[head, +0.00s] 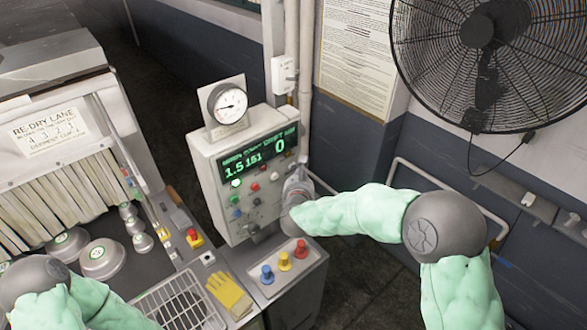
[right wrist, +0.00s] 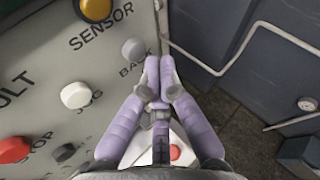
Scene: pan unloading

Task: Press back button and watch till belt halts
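The control panel (head: 215,170) stands at the middle, with a lit display (head: 258,153) that reads about 1.5, 151 and 0. My right gripper (head: 297,185) is at the panel's right edge. In the right wrist view my right gripper (right wrist: 160,72) has its purple fingers together, with nothing visible between them. The pale back button (right wrist: 133,51), with the word BACK beside it, is just up and left of the fingertips. I see a gap in the picture; contact cannot be told. The dark belt (head: 60,290) carries several round metal pans (head: 102,258). My left gripper is out of view.
The wrist view also shows a yellow sensor button (right wrist: 95,8), a white jog button (right wrist: 75,95) and a red stop button (right wrist: 12,150). Yellow gloves (head: 230,293) and coloured knobs (head: 285,261) are below the panel. A rail (head: 450,182) and fan (head: 485,60) are right.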

